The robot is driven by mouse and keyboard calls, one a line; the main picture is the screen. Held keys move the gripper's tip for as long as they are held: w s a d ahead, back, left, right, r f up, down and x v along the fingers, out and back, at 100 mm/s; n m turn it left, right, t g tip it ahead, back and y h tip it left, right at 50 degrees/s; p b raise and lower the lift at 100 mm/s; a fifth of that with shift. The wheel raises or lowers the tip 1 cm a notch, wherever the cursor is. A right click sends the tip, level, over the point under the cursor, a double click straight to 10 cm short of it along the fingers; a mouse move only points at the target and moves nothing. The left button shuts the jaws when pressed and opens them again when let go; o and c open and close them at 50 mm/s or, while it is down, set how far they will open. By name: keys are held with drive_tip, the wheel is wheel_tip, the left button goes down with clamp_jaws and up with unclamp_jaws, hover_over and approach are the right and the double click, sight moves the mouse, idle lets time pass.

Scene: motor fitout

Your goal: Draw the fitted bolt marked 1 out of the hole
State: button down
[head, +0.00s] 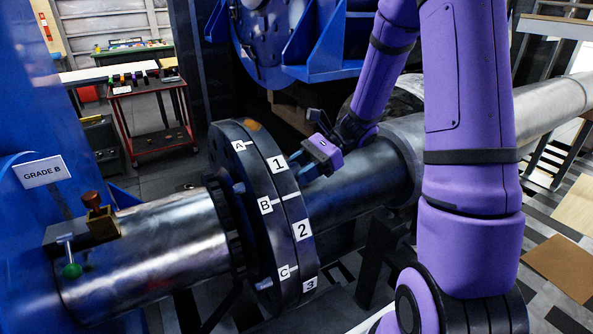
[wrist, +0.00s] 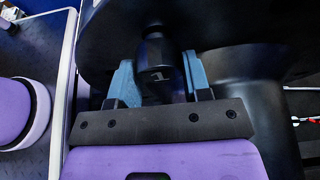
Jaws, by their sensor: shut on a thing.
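Beyond the head is the dark flange face; how far the shank sits in the hole cannot be told. In the head view my gripper (head: 301,167) reaches the right face of the flange (head: 291,205), near the label 1 (head: 278,164). I cannot make out the bolt itself there.
A metal pipe (head: 352,184) runs right from the flange, below my gripper. Labels A, B and C mark the left flange ring. A blue machine (head: 300,72) stands behind. A brass-coloured block (head: 102,222) sits on the left pipe (head: 180,250). A red cart (head: 150,115) stands far left.

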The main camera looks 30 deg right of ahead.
drive_tip(key=d, duration=1.2)
idle(2.7)
drive_tip(key=shift+d, duration=0.25)
idle(0.4)
